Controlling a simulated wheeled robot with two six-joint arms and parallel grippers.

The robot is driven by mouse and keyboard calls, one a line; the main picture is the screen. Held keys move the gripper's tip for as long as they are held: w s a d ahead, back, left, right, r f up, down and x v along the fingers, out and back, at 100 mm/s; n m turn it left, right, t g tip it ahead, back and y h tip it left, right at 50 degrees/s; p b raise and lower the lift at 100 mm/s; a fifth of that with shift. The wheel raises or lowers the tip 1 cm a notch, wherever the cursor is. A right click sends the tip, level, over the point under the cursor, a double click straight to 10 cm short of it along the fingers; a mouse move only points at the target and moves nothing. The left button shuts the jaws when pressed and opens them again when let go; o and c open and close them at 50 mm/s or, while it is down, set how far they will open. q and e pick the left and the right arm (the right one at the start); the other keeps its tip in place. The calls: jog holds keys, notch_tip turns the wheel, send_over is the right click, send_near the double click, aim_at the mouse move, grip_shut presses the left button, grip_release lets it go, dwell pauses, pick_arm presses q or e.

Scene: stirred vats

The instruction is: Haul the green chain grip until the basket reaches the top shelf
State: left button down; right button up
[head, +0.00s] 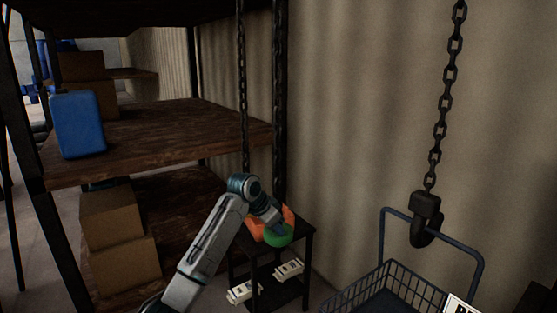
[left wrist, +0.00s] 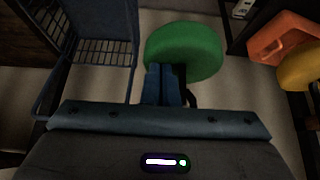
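The green chain grip (head: 278,236) is a thick round piece at the end of my left arm in the head view. It also shows in the left wrist view (left wrist: 185,48). My left gripper (head: 268,216) is right at it, its blue fingers (left wrist: 165,84) close side by side with their tips at the grip's edge. Whether they clamp any part of it is hidden. A dark chain (head: 243,90) hangs above the grip. The wire basket (head: 385,285) is low at the right, below a black hook block (head: 425,215) on another chain (head: 440,130). My right gripper is out of view.
A rack with wooden shelves (head: 160,135) stands left, holding a blue container (head: 78,125) and cardboard boxes (head: 112,215). A small dark table (head: 305,238) behind the grip carries an orange object (head: 289,216). White items (head: 289,269) lie on its lower shelf.

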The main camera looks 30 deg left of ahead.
pick_arm(q)
jog(key=shift+f+b, duration=0.3)
jog(key=shift+f, duration=1.1)
notch_tip(320, 180, up, 3)
jog(key=p, duration=0.3)
jog(key=shift+r, duration=0.2)
notch_tip(320, 180, up, 8)
jog(key=p, duration=0.1)
jog(key=shift+r, duration=0.1)
dwell(0.4)
